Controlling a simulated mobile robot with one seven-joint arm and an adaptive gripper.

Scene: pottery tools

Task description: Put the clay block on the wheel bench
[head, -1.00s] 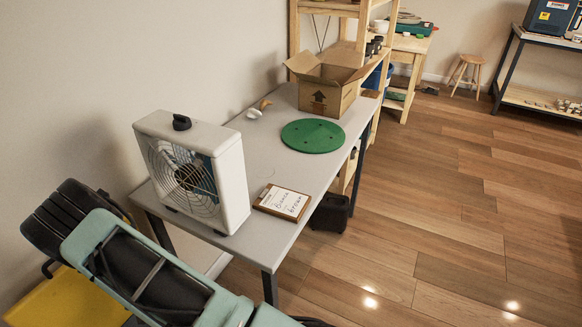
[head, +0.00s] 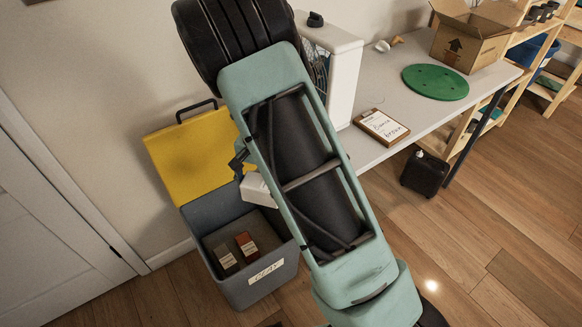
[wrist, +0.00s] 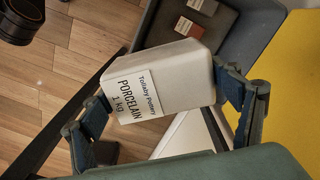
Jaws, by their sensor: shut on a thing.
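A white clay block (wrist: 160,88) labelled "PORCELAIN 1 kg" fills the middle of the wrist view. My gripper (wrist: 165,105) is shut on it, with one dark blue finger at each end. In the head view the block (head: 258,189) shows as a white corner above the open grey clay bin (head: 273,281), and my arm hides the rest. My gripper (head: 240,165) is mostly hidden there too. A grey-topped table (head: 383,153) stands to the right of my arm; I cannot tell for sure that it is the wheel bench.
The bin holds a grey block (head: 226,260) and a red-brown block (head: 246,245); its yellow lid (head: 190,150) stands open. The table carries a fan (head: 343,75), a clipboard (head: 381,127), a green disc (head: 436,82) and a cardboard box (head: 468,45). Bare tabletop lies between them.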

